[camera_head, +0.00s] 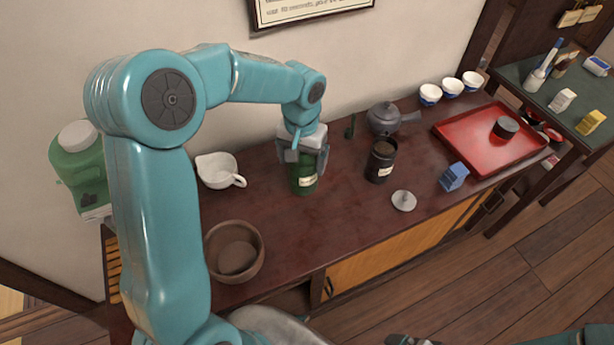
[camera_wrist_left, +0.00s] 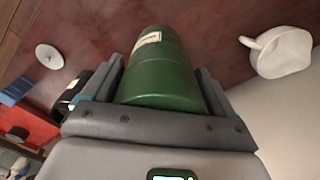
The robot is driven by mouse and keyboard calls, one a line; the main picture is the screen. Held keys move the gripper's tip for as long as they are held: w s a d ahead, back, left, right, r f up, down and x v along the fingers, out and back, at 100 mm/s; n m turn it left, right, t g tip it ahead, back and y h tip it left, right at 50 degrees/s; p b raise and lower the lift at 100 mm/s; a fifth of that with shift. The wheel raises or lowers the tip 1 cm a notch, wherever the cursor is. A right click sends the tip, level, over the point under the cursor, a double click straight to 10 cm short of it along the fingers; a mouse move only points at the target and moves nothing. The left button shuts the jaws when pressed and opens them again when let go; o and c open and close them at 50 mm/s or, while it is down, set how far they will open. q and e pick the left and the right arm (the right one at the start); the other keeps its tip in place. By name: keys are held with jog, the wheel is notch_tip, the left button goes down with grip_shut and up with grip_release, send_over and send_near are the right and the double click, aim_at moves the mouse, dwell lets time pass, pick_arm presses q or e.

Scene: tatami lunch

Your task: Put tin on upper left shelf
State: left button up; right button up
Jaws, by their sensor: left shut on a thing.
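The green tin (camera_head: 303,182) with a pale label is upright over the dark wooden counter, near its back left. My left gripper (camera_head: 303,158) is shut around the tin's upper part. In the left wrist view the tin (camera_wrist_left: 165,75) sits between the two fingers. I cannot tell whether its bottom touches the counter. No upper left shelf shows in either view. A dark piece of what seems to be my right gripper (camera_head: 410,341) shows at the bottom edge; its jaws are cut off.
A white pouring cup (camera_head: 218,172) and brown bowl (camera_head: 235,250) stand left of the tin. An open black canister (camera_head: 381,162), grey lid (camera_head: 403,201), blue box (camera_head: 454,177), teapot (camera_head: 384,118) and red tray (camera_head: 465,128) lie right. A green jug (camera_head: 80,165) is far left.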

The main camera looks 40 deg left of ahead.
aim_at(303, 180)
pick_arm(q)
notch_tip(303, 180, down, 8)
jog(key=shift+r, duration=0.15)
dwell(0.3)
jog(key=shift+f, duration=0.2)
jog(key=o, duration=1)
